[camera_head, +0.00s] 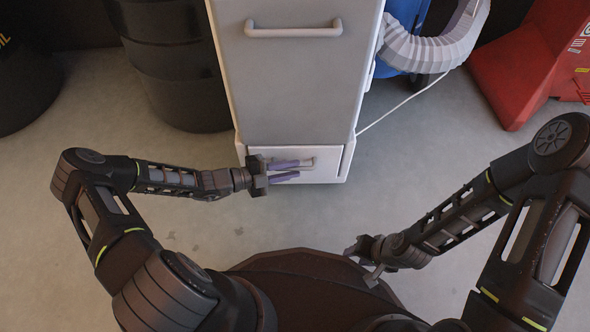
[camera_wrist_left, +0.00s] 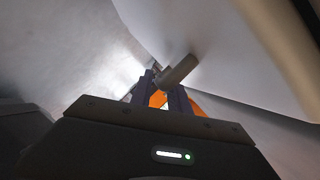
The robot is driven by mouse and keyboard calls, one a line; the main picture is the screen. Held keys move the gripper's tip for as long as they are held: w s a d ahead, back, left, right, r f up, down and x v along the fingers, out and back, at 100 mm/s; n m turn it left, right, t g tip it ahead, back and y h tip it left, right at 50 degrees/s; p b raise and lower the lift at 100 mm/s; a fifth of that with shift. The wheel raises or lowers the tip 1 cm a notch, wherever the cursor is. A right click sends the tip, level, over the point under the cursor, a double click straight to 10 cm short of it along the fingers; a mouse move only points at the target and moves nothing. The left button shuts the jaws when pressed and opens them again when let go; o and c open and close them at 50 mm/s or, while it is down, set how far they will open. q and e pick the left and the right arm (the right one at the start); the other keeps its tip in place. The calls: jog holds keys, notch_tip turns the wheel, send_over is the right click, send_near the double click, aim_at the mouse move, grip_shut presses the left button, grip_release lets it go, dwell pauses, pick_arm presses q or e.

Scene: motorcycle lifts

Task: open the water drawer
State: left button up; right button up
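The water drawer (camera_head: 325,174) is the low white front at the bottom of a tall white-grey cabinet. It appears closed, with a dark seam at its right side. Its small handle (camera_head: 308,162) is partly hidden by my left gripper (camera_head: 297,169). That gripper's two purple fingers are apart and point right at the handle. In the left wrist view the pale handle bar (camera_wrist_left: 178,72) is at the fingertips (camera_wrist_left: 164,88), with a gap between the fingers. Contact cannot be told. My right gripper (camera_head: 362,262) is open and empty, low and right of the cabinet.
The cabinet's upper panel (camera_head: 295,90) has a larger handle (camera_head: 293,29). Black barrels (camera_head: 180,70) stand at left. A white corrugated hose (camera_head: 435,45) and a cable (camera_head: 400,104) are at right, near a red machine (camera_head: 520,70). Floor before the drawer is clear.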

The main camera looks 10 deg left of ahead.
pick_arm(q)
jog(key=shift+x, duration=0.8)
grip_shut()
dwell(0.9)
